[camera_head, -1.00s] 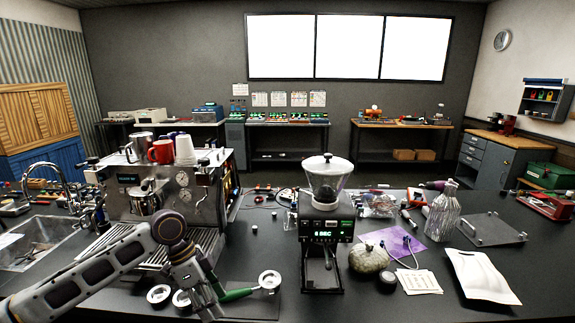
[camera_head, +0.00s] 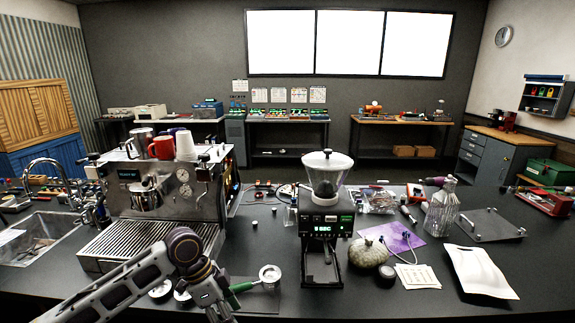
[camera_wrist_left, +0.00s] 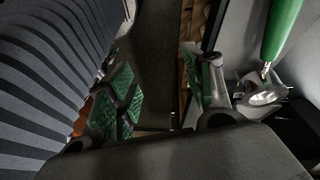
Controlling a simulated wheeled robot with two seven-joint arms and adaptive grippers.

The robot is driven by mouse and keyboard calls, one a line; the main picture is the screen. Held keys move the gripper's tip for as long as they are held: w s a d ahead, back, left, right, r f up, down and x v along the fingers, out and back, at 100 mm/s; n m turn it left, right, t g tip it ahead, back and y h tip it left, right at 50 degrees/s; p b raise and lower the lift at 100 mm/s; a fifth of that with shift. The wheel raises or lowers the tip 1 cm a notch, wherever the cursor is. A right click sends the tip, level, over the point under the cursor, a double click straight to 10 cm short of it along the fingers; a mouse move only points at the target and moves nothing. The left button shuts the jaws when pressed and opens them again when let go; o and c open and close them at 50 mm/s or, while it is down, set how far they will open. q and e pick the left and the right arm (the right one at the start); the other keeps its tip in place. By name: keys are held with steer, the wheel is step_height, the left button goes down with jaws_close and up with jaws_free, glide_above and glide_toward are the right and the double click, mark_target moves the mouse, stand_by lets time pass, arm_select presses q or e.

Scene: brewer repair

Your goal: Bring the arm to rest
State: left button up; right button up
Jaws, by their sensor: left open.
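My left arm (camera_head: 115,285) reaches in from the lower left of the head view, in front of the espresso machine (camera_head: 165,195). My left gripper (camera_head: 222,312) is low at the bottom edge of that view, partly cut off, with its fingers pointing down. In the left wrist view, its green-padded fingers (camera_wrist_left: 155,95) are apart with nothing between them. A portafilter (camera_head: 268,276) with a green handle lies on the counter just beyond the gripper. Its handle (camera_wrist_left: 283,30) shows at the upper right of the wrist view, outside the fingers. My right gripper is not seen.
A coffee grinder (camera_head: 325,225) stands right of the portafilter. White rings (camera_head: 160,290) lie beside the arm, partly hidden. A sink (camera_head: 40,240) is at the left.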

arm_select(q)
steer(key=shift+s+d+f+n+t, duration=1.9)
steer(key=shift+s+d+f+n, duration=0.95)
steer(key=shift+s+f, duration=1.1)
steer(key=s+a+f+n+y, duration=0.45)
steer(key=s+a+n, duration=0.35)
steer(key=a, duration=0.5)
steer(key=s+f, duration=0.3)
steer(key=f, duration=3)
steer(key=s+a+f+g, duration=0.1)
steer(key=s+a+f, duration=0.1)
steer(key=s+f, duration=0.8)
steer(key=s+a+f, duration=0.2)
steer(key=s+f, duration=0.8)
steer(key=s, duration=0.2)
steer(key=shift+m+g, duration=0.35)
steer(key=shift+g, duration=0.05)
